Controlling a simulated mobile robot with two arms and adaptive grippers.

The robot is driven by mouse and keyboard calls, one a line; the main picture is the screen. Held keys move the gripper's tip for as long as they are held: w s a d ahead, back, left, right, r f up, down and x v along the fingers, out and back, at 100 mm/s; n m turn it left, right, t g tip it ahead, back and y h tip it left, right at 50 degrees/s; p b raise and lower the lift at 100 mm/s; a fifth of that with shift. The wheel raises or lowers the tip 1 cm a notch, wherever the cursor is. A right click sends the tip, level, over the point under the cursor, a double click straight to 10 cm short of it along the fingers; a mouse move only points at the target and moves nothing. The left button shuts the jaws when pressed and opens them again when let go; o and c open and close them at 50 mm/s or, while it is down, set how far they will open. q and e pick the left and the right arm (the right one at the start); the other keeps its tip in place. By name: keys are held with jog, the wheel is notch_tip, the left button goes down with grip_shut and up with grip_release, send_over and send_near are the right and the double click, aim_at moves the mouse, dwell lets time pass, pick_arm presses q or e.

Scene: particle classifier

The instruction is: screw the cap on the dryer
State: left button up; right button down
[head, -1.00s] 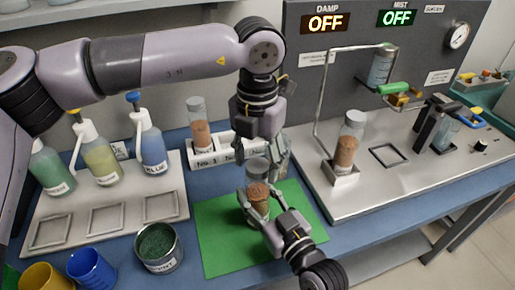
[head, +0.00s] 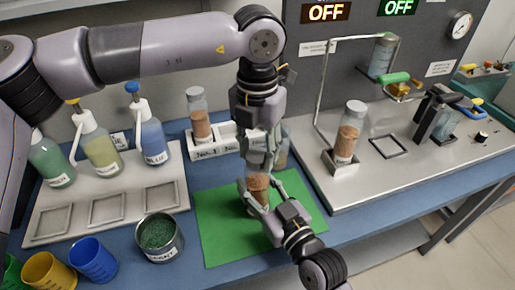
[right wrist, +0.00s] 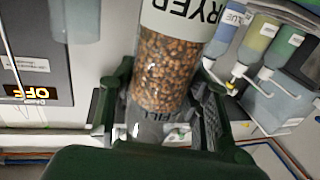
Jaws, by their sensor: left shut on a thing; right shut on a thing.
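The dryer (head: 258,187) is a clear jar of brown granules standing over the green mat (head: 222,243). In the right wrist view the jar (right wrist: 165,68) shows its granules and a white label with dark letters. My right gripper (head: 256,196) is shut around the jar from the front right; in the right wrist view its dark fingers (right wrist: 160,108) lie on both sides of the jar. My left gripper (head: 261,160) points down and is shut at the top of the jar. The cap between its fingers is hidden.
A white rack (head: 205,148) with a granule jar (head: 200,124) stands behind. A metal station (head: 400,178) with another granule jar (head: 348,138) is on the right. Bottles (head: 103,158) and an open green-filled can (head: 160,237) are on the left. The mat's front is clear.

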pick_arm(q)
jog(key=m, duration=0.3)
jog(key=shift+m, duration=0.3)
jog(key=shift+c, duration=0.2)
jog(key=m, duration=1.1)
jog(key=o, duration=1.4)
jog(key=shift+c, duration=0.2)
pick_arm(e)
jog(key=c, duration=0.8)
grip_release()
pick_arm(q)
notch_tip(320, 180, up, 12)
pick_arm(e)
jog(key=shift+s, duration=0.1)
